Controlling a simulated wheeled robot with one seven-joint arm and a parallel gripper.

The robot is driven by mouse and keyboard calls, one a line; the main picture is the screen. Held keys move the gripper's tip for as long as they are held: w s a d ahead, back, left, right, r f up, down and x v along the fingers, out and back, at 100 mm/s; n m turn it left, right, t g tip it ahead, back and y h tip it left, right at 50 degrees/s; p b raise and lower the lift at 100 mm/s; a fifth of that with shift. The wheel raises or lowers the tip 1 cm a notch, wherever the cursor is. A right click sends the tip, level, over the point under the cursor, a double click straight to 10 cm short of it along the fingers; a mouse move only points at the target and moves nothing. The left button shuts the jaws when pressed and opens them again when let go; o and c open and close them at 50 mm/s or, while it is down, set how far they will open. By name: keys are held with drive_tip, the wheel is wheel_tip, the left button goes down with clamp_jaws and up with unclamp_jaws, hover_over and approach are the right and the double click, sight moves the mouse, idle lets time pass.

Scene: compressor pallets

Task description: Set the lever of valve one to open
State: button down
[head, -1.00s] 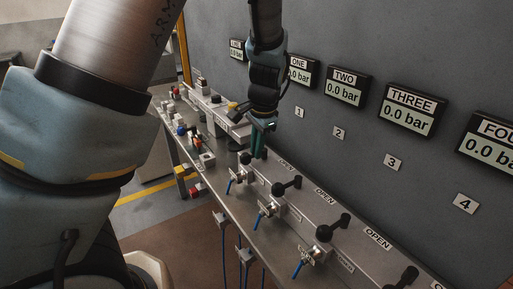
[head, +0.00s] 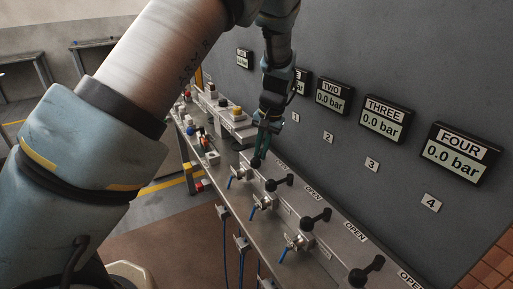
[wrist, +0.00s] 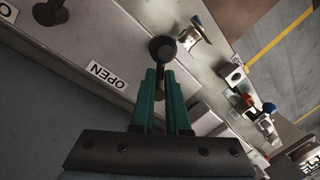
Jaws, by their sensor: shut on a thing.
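The lever of valve one, with a black ball (wrist: 162,48), stands at the far end of the row of valves. It also shows in the head view (head: 255,163), right under my fingertips. My gripper (head: 261,148) points down over the bench. In the wrist view its green fingers (wrist: 163,95) are shut on the lever, and the ball shows just past their tips. The fingers hide the rest of the lever, so its exact angle cannot be told. A white OPEN label (wrist: 106,76) lies on the panel left of the fingers.
The levers of valve two (head: 271,185), valve three (head: 306,224) and valve four (head: 358,276) stand nearer along the metal bench. Displays TWO (head: 335,96), THREE (head: 385,119) and FOUR (head: 460,153) on the wall read 0.0 bar. Small fittings (head: 205,145) crowd the far left.

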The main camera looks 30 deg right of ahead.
drive_tip(key=n, duration=0.3)
drive_tip(key=d+n+p, duration=0.1)
drive_tip(key=shift+s+d+r+n+g, duration=0.1)
drive_tip(key=shift+s+n+g, duration=0.2)
drive_tip(key=shift+g, duration=0.1)
drive_tip(key=shift+w+d+n+g+y+p, duration=0.1)
drive_tip(key=shift+d+n+g+y+p, duration=0.2)
drive_tip(key=shift+n, duration=1)
drive_tip(key=shift+d+n+g+p, duration=0.1)
drive_tip(key=shift+d+n, duration=0.3)
drive_tip(key=shift+n, duration=0.9)
drive_tip(key=c, duration=0.9)
unclamp_jaws()
drive_tip(key=r+b, duration=0.1)
drive_tip(key=r, duration=0.2)
drive_tip(key=d+r+b, duration=0.1)
drive_tip(key=r, duration=0.3)
drive_tip(key=d+r+b, duration=0.1)
drive_tip(key=r, duration=0.2)
drive_tip(key=shift+r, duration=0.25)
